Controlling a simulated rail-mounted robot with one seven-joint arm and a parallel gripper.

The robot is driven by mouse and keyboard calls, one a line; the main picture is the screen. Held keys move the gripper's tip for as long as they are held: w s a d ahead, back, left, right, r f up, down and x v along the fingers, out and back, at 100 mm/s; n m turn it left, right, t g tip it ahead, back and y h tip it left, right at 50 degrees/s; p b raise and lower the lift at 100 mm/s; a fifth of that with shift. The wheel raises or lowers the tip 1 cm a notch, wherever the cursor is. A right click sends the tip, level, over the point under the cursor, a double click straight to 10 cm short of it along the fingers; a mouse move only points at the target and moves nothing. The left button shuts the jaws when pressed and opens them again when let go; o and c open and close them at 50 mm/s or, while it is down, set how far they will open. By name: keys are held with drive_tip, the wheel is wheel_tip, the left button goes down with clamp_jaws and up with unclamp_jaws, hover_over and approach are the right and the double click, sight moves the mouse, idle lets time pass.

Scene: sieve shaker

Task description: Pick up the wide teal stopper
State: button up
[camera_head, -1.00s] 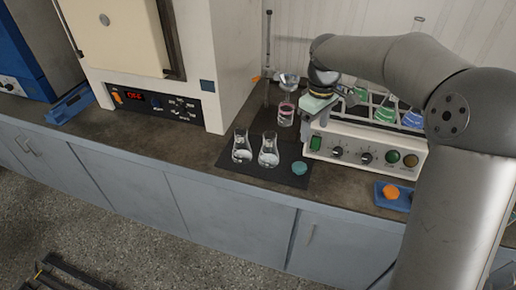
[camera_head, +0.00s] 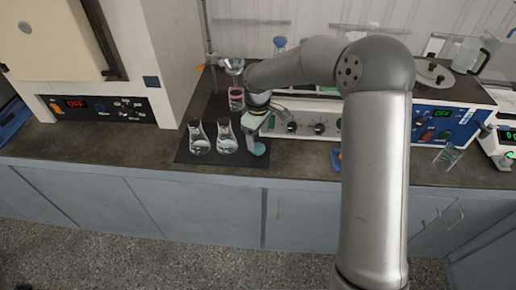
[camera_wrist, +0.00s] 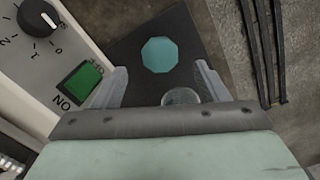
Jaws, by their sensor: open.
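The wide teal stopper (camera_head: 258,149) lies on the dark mat (camera_head: 222,158) at its right side, just right of two clear conical flasks. In the wrist view the stopper (camera_wrist: 160,55) is a teal many-sided disc, seen whole from above, a little beyond the fingertips. My gripper (camera_wrist: 164,80) is open and empty, with one finger at each side of the picture's middle. In the head view my gripper (camera_head: 255,130) hangs just above and behind the stopper, and I cannot tell the exact height gap.
Two conical flasks (camera_head: 199,139) (camera_head: 228,138) stand close on the left; a round glass rim (camera_wrist: 181,97) shows between my fingers. A white device with knobs and a green switch (camera_wrist: 83,83) stands close beside my gripper. A beaker with pink liquid (camera_head: 236,97) stands behind.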

sight(258, 147)
wheel_tip(258, 147, down, 4)
drive_tip(key=shift+f+p, duration=0.25)
drive_tip(key=shift+p, duration=0.1)
drive_tip(key=c, duration=1)
drive_tip(key=shift+c, duration=0.3)
drive_tip(key=shift+r, duration=0.15)
